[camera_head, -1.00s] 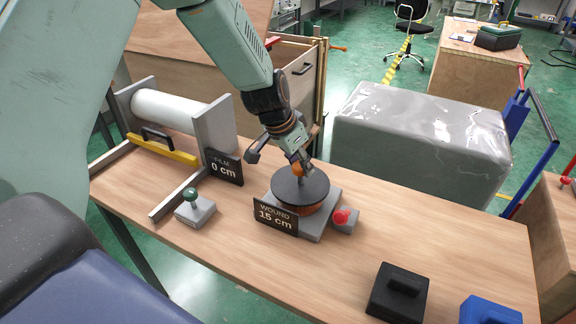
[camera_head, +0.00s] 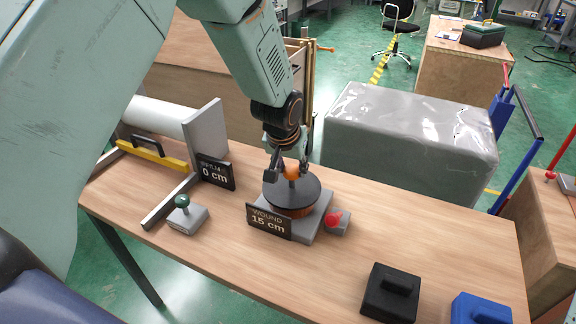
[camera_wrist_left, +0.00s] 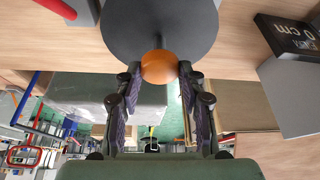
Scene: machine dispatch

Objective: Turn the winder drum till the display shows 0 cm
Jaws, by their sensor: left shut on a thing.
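The winder drum (camera_head: 308,195) is a dark disc over an orange-brown core on a grey base, with an orange knob (camera_head: 291,171) on its top. Its WOUND display (camera_head: 268,222) reads 15 cm. My left gripper (camera_head: 289,172) comes down from above and is shut on the orange knob. In the left wrist view the knob (camera_wrist_left: 159,67) sits between the two fingertips (camera_wrist_left: 159,72), with the dark disc (camera_wrist_left: 160,22) beyond it. My right gripper is not in view.
A FILM display (camera_head: 215,173) reads 0 cm beside a white film roll (camera_head: 160,114). A red button (camera_head: 333,217) sits right of the drum, a green-knobbed box (camera_head: 186,214) left. Black (camera_head: 390,292) and blue (camera_head: 480,309) blocks stand front right. A grey wrapped block (camera_head: 400,140) stands behind.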

